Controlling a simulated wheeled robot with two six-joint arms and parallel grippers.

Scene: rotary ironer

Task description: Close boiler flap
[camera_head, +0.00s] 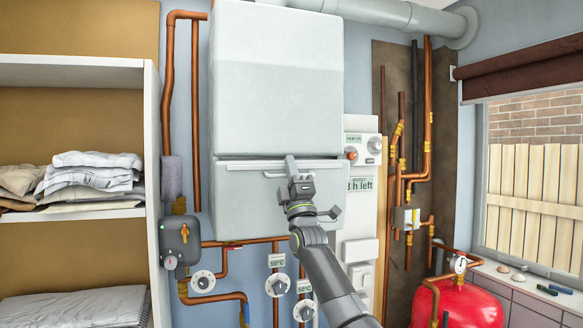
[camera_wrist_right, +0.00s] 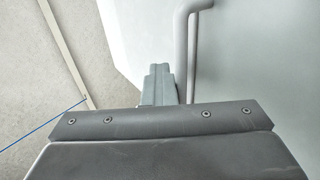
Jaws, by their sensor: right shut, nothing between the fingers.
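The white boiler (camera_head: 278,80) hangs on the wall in the head view. Its flap (camera_head: 245,200) is the lower front panel, below a narrow gap under the upper casing. The flap looks nearly upright; I cannot tell whether it is fully closed. A slim handle (camera_head: 273,174) shows near its top, beside my right gripper (camera_head: 291,163). That gripper is shut and empty, its tips at the flap's upper edge; contact is unclear. In the wrist view the fingers (camera_wrist_right: 158,85) are together beside a grey curved bar (camera_wrist_right: 186,45). My left gripper is out of view.
Copper pipes and dials (camera_head: 278,285) sit below the boiler. A control panel (camera_head: 362,150) is to its right. A shelf with folded cloth (camera_head: 92,180) stands at left, and a red tank (camera_head: 465,305) at lower right.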

